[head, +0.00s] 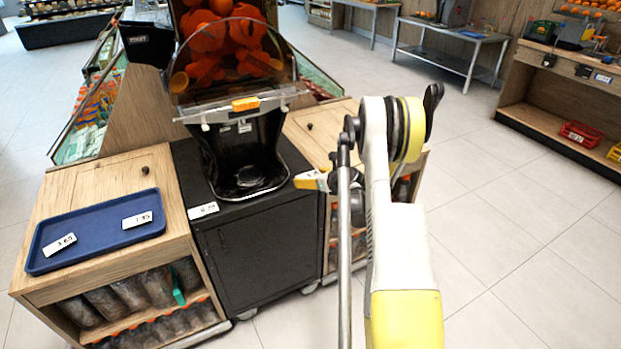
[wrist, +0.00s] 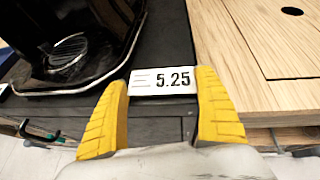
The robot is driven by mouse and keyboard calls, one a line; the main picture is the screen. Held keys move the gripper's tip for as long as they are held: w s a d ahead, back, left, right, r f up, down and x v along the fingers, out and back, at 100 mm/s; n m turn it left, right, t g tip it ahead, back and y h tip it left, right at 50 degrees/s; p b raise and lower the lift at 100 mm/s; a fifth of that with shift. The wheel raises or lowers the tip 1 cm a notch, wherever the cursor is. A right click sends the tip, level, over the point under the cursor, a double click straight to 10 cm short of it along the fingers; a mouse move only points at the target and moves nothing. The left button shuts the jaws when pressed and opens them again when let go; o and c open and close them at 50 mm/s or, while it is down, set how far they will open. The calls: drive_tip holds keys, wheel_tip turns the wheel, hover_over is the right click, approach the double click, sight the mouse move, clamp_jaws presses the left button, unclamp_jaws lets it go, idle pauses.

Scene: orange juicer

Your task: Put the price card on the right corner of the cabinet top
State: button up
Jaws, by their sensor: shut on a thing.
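In the wrist view the card is at the front right corner of the black cabinet top (wrist: 168,40), beside the seam with the wooden counter. I cannot tell whether it touches the surface. In the head view my gripper (head: 312,181) is over the right front part of the black cabinet (head: 262,258), and the held card cannot be made out there. Another card (head: 203,210) lies at the cabinet top's left front corner.
The orange juicer (head: 240,140) stands on the cabinet, left of the card. A wooden counter (wrist: 235,55) adjoins on the right. A blue tray (head: 97,232) with two price cards lies on the left wooden counter (head: 105,180). The floor at right is clear.

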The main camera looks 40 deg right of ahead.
drive_tip(key=o, duration=1)
